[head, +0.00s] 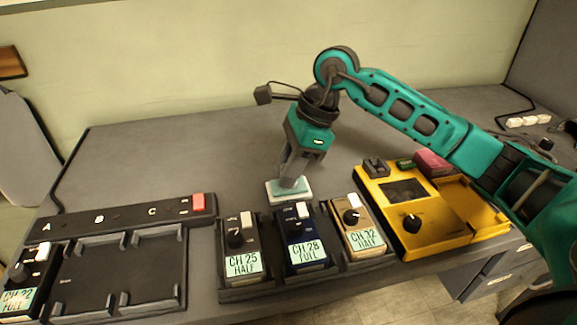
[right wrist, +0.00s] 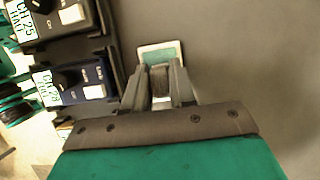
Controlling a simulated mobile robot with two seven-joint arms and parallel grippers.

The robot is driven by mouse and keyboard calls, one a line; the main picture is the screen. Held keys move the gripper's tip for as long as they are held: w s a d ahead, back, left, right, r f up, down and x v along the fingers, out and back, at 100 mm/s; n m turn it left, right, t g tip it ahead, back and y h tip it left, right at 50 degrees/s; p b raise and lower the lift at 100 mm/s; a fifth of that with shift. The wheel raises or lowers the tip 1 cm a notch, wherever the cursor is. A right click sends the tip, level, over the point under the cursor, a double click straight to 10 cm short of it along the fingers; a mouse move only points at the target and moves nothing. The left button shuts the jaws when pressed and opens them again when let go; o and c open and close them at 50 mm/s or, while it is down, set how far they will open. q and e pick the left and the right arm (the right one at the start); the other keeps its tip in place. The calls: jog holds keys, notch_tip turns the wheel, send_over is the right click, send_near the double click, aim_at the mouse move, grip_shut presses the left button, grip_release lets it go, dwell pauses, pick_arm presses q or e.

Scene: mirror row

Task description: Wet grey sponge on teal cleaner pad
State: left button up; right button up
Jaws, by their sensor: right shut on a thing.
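The teal cleaner pad (head: 273,189) sits in a small white-rimmed tray on the grey bench, behind the row of boxes. My right gripper (head: 291,179) points down over it. In the right wrist view, the gripper (right wrist: 159,88) is shut on the grey sponge (right wrist: 160,78), a small dark grey block between its fingers. The pad (right wrist: 160,52) shows just beyond the fingertips there. The sponge's lower end is at or just over the pad; I cannot tell whether they touch. The fingers hide part of the sponge. My left gripper is not in view.
A yellow device (head: 432,212) stands right. A black rack (head: 117,270) with empty slots lies left. The bench behind the pad is clear.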

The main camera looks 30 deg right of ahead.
jog(key=shift+r+p, duration=2.45)
jog(key=shift+r, duration=1.1)
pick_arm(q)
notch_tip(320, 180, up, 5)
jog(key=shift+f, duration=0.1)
pick_arm(e)
jog(key=shift+f, duration=0.1)
